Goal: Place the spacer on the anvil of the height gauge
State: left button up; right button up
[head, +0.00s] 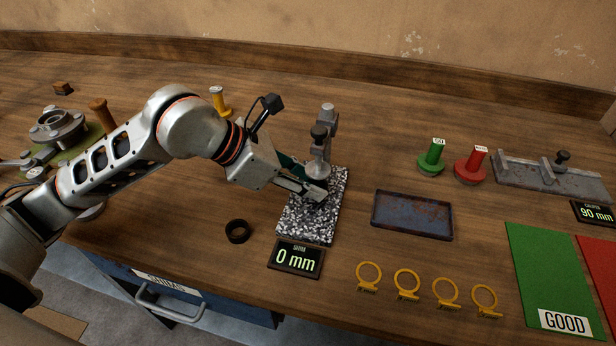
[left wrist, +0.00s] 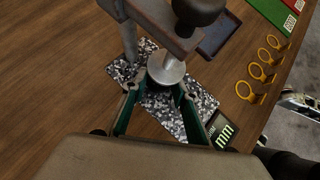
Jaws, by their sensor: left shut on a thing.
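The height gauge has a black-and-white speckled base (head: 325,225), a metal post and a spindle with a round silver foot (left wrist: 166,69). My left gripper (head: 318,194) reaches in from the left, low over the base under the spindle. In the left wrist view its green-padded fingers (left wrist: 158,100) lie either side of a dark piece (left wrist: 158,91) just below the foot, probably the spacer. The gripper is shut on it. The foot and fingers hide most of it, and I cannot tell whether it touches the anvil. My right gripper is not in view.
A dark ring (head: 237,231) lies left of the gauge. A display (head: 296,258) before it reads 0 mm. An empty tray (head: 411,215) stands to the right, with several yellow rings (head: 407,284) in front.

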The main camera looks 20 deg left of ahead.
pick_arm(q)
jog(key=shift+d, duration=0.1)
jog(key=o, duration=0.9)
jog(key=shift+s+f, duration=0.1)
jog(key=shift+f, duration=0.05)
jog(key=o, duration=0.3)
jog(key=shift+a+r, duration=0.2)
jog(key=shift+r, duration=0.15)
jog(key=v, duration=1.1)
jog(key=shift+s+a+r, duration=0.2)
